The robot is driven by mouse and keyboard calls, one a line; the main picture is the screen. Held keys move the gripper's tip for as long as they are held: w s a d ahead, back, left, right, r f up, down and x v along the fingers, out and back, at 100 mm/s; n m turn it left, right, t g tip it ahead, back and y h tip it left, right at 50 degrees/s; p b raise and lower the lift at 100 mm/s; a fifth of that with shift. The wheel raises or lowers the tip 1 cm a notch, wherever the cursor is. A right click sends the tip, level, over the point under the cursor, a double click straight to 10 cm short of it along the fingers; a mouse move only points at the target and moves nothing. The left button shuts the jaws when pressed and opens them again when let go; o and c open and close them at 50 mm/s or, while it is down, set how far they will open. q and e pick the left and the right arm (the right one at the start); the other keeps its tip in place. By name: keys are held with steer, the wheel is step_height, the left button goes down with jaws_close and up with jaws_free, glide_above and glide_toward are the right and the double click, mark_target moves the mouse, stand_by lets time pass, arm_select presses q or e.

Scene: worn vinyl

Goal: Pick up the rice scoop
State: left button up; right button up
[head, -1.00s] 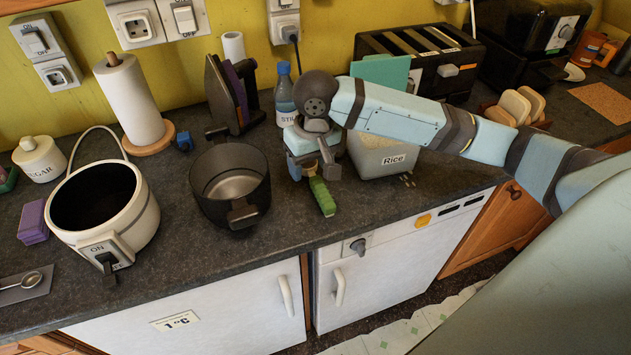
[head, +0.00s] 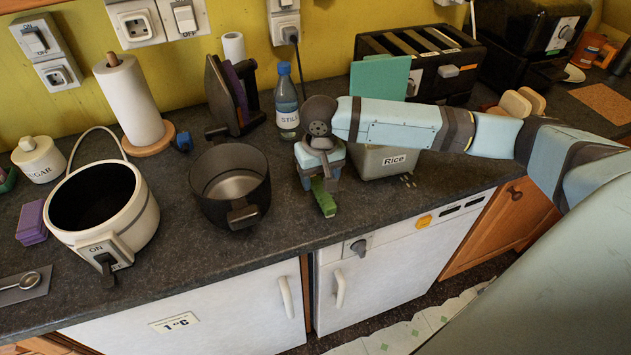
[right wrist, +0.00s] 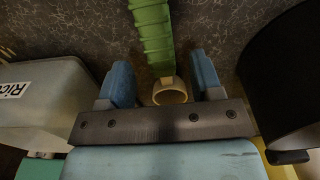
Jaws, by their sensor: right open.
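The rice scoop shows its green ribbed handle (head: 323,198) on the dark worktop, pointing toward the front edge. In the right wrist view the handle (right wrist: 152,38) runs down to a small cream round cup (right wrist: 170,92). My right gripper (head: 320,172) is over the cup end of the scoop, pointing down. In the right wrist view its open fingers (right wrist: 163,76) stand either side of the scoop, with gaps on both sides. In the head view my gripper hides the cup. My left gripper is not in view.
The Rice container (head: 387,163) stands close to the right of my gripper, with grains beside it. A dark pot (head: 231,188) is to the left, its handle facing forward. A water bottle (head: 287,100) stands behind. The worktop in front of the scoop is narrow.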

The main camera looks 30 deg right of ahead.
mark_target(319, 183)
step_height(319, 183, down, 4)
steer(key=shift+w+r, duration=0.15)
steer(key=c, duration=1)
steer(key=shift+r, duration=0.15)
step_height(319, 183, up, 20)
steer(key=shift+f+p, duration=0.1)
steer(key=shift+p, duration=0.45)
